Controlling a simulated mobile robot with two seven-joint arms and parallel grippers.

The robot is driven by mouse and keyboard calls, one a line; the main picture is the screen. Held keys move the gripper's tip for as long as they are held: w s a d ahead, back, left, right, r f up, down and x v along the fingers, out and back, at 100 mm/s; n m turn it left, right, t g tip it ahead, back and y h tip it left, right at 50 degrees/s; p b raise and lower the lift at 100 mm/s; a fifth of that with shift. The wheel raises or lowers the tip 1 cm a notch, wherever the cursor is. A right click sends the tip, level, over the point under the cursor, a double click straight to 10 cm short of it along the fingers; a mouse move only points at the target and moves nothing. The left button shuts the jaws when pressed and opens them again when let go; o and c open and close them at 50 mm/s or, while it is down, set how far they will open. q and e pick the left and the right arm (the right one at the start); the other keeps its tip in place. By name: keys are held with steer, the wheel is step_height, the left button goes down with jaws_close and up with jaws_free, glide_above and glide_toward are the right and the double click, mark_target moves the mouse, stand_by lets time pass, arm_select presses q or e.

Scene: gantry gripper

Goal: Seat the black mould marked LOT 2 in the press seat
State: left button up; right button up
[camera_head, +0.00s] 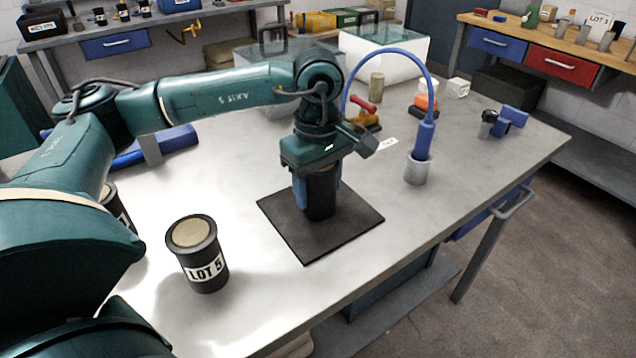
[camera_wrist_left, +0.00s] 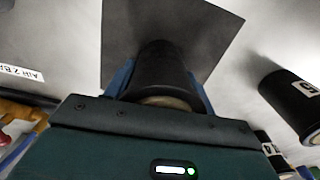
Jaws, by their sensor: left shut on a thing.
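My left gripper (camera_head: 318,190) points down over a square black mat (camera_head: 355,222) on the table. Its blue fingers are shut on a black cylindrical mould (camera_head: 320,200), which stands upright over the middle of the mat. I cannot tell whether its base touches the mat. In the left wrist view the same mould (camera_wrist_left: 165,70) shows between the fingers, with its tan top close to the palm. Its label is not visible, so I cannot read its lot. I cannot make out a press seat. My right gripper is not in view.
A black mould marked LOT 5 (camera_head: 205,272) stands left of the mat. Another mould (camera_head: 120,208) is partly hidden by my arm. A grey cup (camera_head: 418,170) holding a blue-hosed tool stands right of the mat. The table's front right is clear.

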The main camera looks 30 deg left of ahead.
arm_select(q)
steer(key=shift+f, duration=0.2)
steer(key=o, duration=1)
steer(key=shift+r, duration=0.1)
